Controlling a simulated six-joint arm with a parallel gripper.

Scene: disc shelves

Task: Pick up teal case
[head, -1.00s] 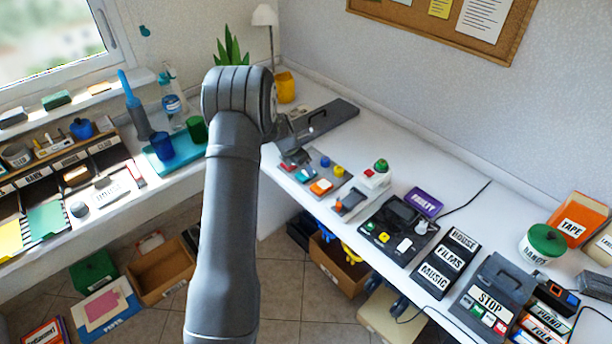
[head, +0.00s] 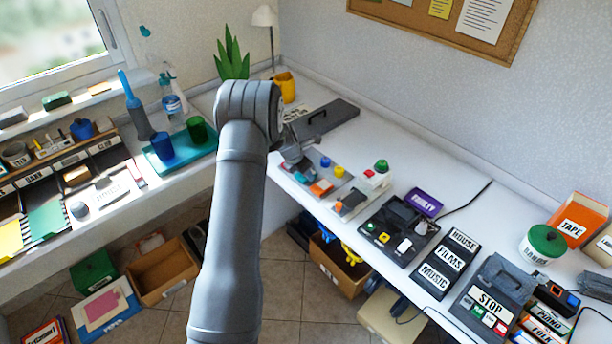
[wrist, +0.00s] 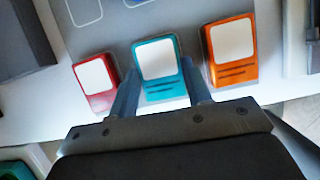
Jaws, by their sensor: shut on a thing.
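The teal case (wrist: 158,62) has a white label and stands between a red case (wrist: 95,80) and an orange case (wrist: 231,50) in the wrist view. My gripper (wrist: 160,85) has one finger on each side of the teal case and is shut on it. The case is still at its place on the grey board, and I cannot tell whether it is lifted. In the head view my gripper (head: 297,155) is over the left end of the board, and the teal case shows only in small part there.
The grey board (head: 328,168) also holds yellow and blue knobs. A dark tray (head: 330,115) lies behind it. A black control box (head: 398,228) and a purple box (head: 425,203) stand to the right. The red and orange cases are close to my fingers.

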